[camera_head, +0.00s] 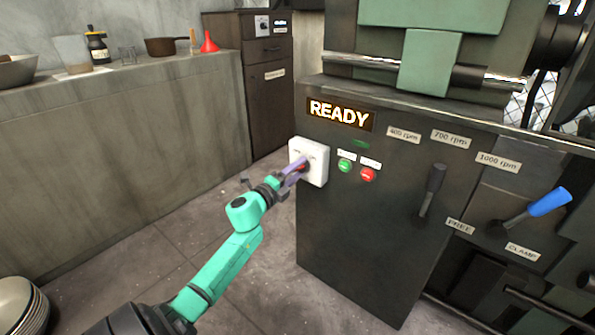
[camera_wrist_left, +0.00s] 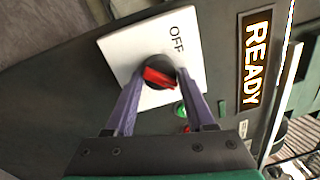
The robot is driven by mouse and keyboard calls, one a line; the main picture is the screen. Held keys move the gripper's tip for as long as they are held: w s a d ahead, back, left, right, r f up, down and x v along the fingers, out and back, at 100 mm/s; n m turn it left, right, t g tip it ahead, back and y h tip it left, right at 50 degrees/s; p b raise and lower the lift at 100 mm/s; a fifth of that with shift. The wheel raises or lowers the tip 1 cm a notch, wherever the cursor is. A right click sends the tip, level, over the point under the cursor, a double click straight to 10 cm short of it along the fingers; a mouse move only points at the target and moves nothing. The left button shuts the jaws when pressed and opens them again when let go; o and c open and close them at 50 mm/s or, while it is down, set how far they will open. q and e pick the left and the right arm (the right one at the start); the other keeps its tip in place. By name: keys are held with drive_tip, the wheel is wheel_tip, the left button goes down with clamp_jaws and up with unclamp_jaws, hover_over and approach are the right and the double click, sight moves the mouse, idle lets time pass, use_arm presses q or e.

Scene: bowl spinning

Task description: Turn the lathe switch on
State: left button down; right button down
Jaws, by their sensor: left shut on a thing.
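The lathe switch is a red knob (camera_wrist_left: 159,76) on a white plate (camera_head: 319,165) at the left edge of the lathe's dark front panel. In the left wrist view the word OFF shows on the plate (camera_wrist_left: 122,49) beside the knob. My left gripper (camera_head: 299,170) is at the plate, its purple fingers on either side of the knob and shut on it. It also shows in the left wrist view (camera_wrist_left: 160,85). In the head view the fingers hide most of the knob. A lit READY sign (camera_head: 340,114) is above the switch. My right gripper is not in view.
A green button (camera_head: 345,166) and a red button (camera_head: 368,174) are right of the switch. A dark lever (camera_head: 432,190) and a blue-handled lever (camera_head: 540,206) stick out farther right. A concrete counter (camera_head: 130,78) holds several items. Stacked bowls (camera_head: 18,305) are at lower left.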

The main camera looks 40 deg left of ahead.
use_arm(q)
drive_tip(key=shift+f, duration=0.15)
drive_tip(key=shift+c, duration=1.4)
unclamp_jaws()
drive_tip(key=s+f+p, duration=0.1)
drive_tip(key=s+p, duration=0.1)
drive_tip(key=s, duration=1.2)
drive_tip(key=shift+s+d+p, duration=0.15)
drive_tip(key=shift+s+p, duration=0.1)
drive_tip(key=shift+p, duration=0.15)
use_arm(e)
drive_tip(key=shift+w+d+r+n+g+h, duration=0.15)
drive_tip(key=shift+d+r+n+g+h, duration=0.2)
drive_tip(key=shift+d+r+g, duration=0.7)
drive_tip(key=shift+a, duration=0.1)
